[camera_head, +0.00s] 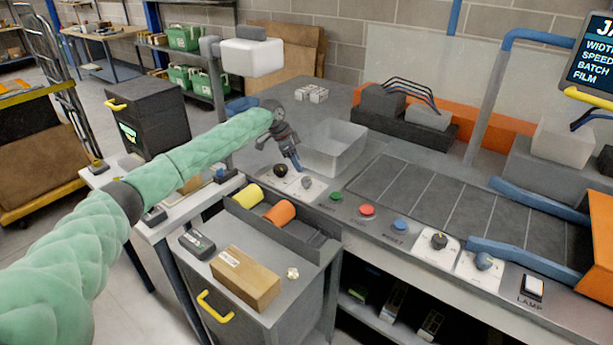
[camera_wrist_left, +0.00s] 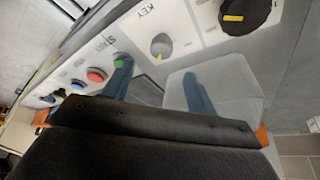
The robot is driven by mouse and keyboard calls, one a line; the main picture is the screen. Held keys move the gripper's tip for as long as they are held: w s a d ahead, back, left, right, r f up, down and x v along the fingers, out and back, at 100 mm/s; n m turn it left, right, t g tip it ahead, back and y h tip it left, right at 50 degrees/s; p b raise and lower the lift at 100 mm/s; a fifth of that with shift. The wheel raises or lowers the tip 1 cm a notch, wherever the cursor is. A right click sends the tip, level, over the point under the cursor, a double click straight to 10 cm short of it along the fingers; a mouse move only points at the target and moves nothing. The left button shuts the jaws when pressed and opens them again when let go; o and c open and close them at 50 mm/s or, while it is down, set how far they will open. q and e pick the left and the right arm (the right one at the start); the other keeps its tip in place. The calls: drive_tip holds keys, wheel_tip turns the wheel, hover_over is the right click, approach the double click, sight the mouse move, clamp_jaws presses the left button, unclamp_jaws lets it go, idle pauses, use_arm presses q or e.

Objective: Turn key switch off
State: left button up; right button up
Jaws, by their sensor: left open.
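The key switch (camera_head: 307,182) is a small grey knob on a white plate at the left of the control panel. In the left wrist view the key switch (camera_wrist_left: 161,46) sits beside the printed word KEY and has a yellow mark on its lower edge. My left gripper (camera_head: 297,166) is above the panel's left end, close to the key switch. In the left wrist view its blue fingers (camera_wrist_left: 158,82) are apart, with nothing held between them, and the key switch lies beyond them, untouched. My right gripper is not in view.
A black knob (camera_head: 281,170) is left of the key switch. Green (camera_head: 335,196), red (camera_head: 367,210) and blue (camera_head: 400,224) buttons are to its right. A clear bin (camera_head: 335,150) stands behind. A tray with rolls (camera_head: 262,207) is in front.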

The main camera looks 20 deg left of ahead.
sight(306, 179)
use_arm(q)
drive_tip(key=shift+p+x, duration=1.35)
drive_tip(key=shift+x, duration=2.75)
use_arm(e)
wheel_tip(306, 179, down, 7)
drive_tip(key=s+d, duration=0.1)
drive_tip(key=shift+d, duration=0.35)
use_arm(q)
drive_tip(key=shift+a, duration=0.1)
drive_tip(key=shift+c, duration=0.5)
drive_tip(key=c, duration=0.9)
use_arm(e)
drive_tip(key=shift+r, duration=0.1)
